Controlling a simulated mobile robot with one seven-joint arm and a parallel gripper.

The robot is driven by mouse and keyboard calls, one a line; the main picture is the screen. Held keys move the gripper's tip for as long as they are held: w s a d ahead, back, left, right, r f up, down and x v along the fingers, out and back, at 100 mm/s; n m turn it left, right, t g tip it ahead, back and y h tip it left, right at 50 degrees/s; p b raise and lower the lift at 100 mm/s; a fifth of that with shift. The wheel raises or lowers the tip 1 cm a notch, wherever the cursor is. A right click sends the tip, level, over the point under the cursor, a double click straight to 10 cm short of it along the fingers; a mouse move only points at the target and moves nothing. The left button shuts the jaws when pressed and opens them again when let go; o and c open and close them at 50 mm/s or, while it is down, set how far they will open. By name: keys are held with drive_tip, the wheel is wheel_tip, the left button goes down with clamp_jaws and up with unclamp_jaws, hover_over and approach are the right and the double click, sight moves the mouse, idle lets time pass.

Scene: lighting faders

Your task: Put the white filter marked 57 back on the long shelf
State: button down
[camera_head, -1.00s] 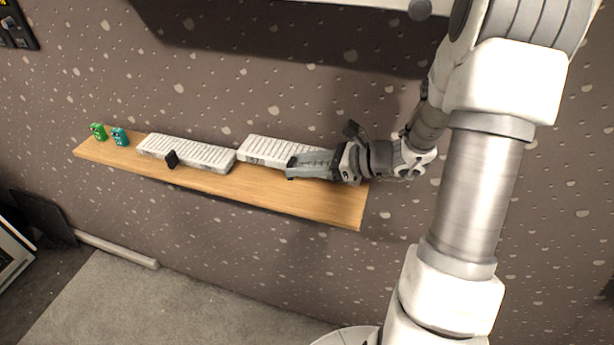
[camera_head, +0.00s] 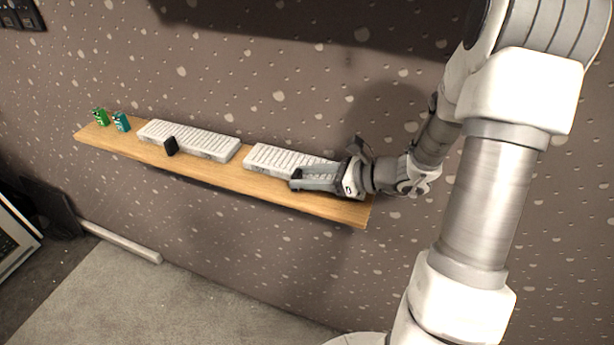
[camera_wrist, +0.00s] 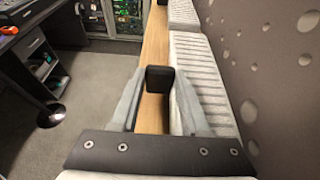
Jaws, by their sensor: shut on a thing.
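A white ribbed filter (camera_head: 270,158) lies level along the right part of the long wooden shelf (camera_head: 262,188), in line with a second white filter (camera_head: 190,139). No number is readable on either, so I cannot tell which is 57. My gripper (camera_head: 296,180) is at the front side of the right filter, its jaws shut on a black block-like handle (camera_wrist: 160,78) at that filter's edge. In the wrist view the right filter (camera_wrist: 192,65) runs away beside the right finger. It appears to rest on the shelf, but its underside is hidden.
The left filter has a black handle (camera_head: 170,146) at its front. A green figure (camera_head: 100,117) and a teal figure (camera_head: 121,121) stand at the shelf's left end. The speckled wall is close behind the shelf. A desk (camera_wrist: 30,55) stands at the left of the wrist view.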

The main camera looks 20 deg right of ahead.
drive_tip(key=shift+f, duration=0.25)
drive_tip(key=shift+c, duration=1.9)
unclamp_jaws()
drive_tip(key=shift+r, duration=0.1)
drive_tip(key=shift+d+r, duration=0.15)
drive_tip(key=shift+r, duration=0.1)
drive_tip(key=b+v, duration=0.1)
drive_tip(key=v, duration=1)
drive_tip(key=shift+s+d, duration=0.3)
